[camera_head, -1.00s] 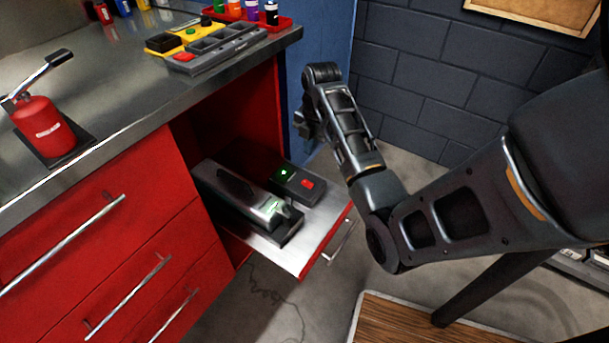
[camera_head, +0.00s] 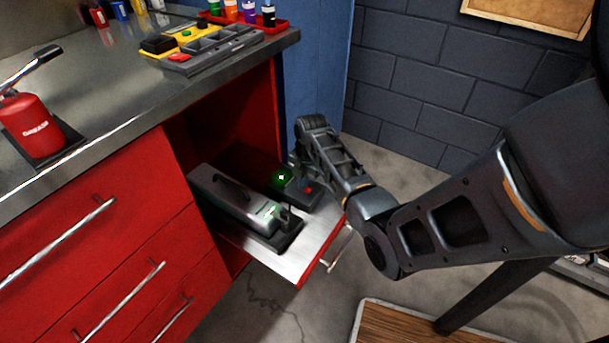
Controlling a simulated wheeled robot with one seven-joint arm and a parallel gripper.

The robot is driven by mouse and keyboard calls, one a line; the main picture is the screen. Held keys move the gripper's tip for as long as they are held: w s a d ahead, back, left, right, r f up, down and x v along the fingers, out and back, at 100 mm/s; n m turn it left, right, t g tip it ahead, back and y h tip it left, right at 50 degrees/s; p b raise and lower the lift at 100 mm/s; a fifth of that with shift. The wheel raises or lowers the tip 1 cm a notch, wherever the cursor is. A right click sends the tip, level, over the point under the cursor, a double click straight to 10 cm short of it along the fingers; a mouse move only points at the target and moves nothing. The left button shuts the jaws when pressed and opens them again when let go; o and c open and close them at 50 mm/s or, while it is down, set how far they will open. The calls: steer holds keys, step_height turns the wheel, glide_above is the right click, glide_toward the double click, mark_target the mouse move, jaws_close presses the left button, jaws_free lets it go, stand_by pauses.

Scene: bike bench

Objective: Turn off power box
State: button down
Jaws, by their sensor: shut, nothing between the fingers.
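The power box (camera_head: 275,182) is a dark box in the open lower drawer (camera_head: 285,268) of the red bench. A green light (camera_head: 282,177) glows on its top, and a small red switch (camera_head: 307,190) sits to the right of the light. My gripper (camera_head: 297,165) is above the right end of the box, beside the light and the switch. Its fingers are small, dark and partly hidden by my wrist. It is shut and holds nothing. I cannot tell whether it touches the box.
A grey device with a handle (camera_head: 235,205) lies in the drawer in front of the box. The red cabinet wall (camera_head: 262,120) and bench top (camera_head: 110,100) rise to the left.

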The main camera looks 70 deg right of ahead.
steer(key=shift+f, duration=0.15)
steer(key=shift+w+f, duration=0.15)
steer(key=shift+f, duration=0.15)
steer(key=shift+s, duration=0.2)
steer(key=shift+s+a+p, duration=0.25)
steer(key=shift+s+p, duration=0.5)
